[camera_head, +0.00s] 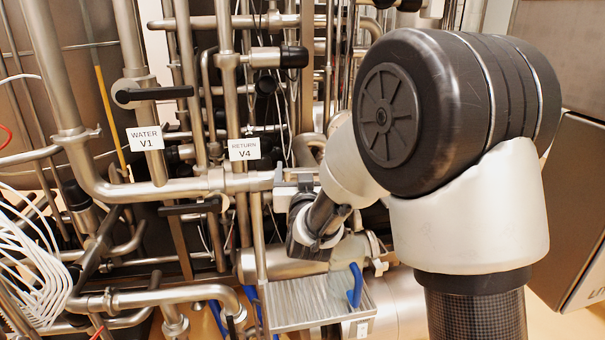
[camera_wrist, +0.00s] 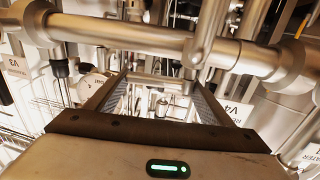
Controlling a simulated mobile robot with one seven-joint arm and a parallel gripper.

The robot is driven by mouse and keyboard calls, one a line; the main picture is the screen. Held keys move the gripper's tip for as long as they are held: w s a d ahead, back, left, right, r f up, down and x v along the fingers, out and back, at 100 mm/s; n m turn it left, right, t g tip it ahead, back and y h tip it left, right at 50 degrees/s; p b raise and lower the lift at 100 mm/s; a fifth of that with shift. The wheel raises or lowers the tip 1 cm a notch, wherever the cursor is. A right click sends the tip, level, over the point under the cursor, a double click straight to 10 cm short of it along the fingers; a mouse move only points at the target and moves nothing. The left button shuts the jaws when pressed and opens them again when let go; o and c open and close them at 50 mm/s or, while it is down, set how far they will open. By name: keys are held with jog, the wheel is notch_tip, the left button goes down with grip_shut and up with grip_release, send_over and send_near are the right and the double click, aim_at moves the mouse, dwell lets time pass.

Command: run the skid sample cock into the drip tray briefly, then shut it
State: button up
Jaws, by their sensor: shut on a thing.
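My gripper (camera_head: 288,187) reaches in to the end of the horizontal pipe, right of the V4 tag. In the wrist view my gripper (camera_wrist: 157,77) has its two fingers around a small part at their tips. I take this to be the sample cock's handle, but it is mostly hidden and its turn cannot be read. The drip tray (camera_head: 300,306), a shallow metal tray, sits below my gripper in the head view. A thin vertical pipe (camera_head: 258,235) comes down beside it. I cannot make out any liquid running or lying in the tray.
A black-handled valve (camera_head: 150,93) stands above the WATER V1 tag (camera_head: 145,138), left of the RETURN V4 tag (camera_head: 244,149). A blue curved piece (camera_head: 355,286) rises at the tray's right. White cables (camera_head: 30,265) hang at the left. Pipes crowd my gripper.

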jog(key=y+b, duration=0.1)
jog(key=n+b, duration=0.1)
jog(key=b, duration=0.1)
jog(key=shift+w+d+f+y, duration=0.1)
jog(key=shift+w+f+y, duration=0.2)
jog(key=shift+y, duration=0.1)
jog(key=shift+w+r+n+g+y+b, duration=0.15)
jog(key=shift+r+n+g+y+b, duration=0.15)
jog(key=shift+n+y+b, duration=0.5)
jog(key=shift+a+r+y+p, duration=0.15)
jog(key=shift+a+y+p, duration=0.1)
jog(key=shift+y+p, duration=0.1)
jog(key=shift+r, duration=0.15)
jog(key=o, duration=1.5)
jog(key=shift+f, duration=0.25)
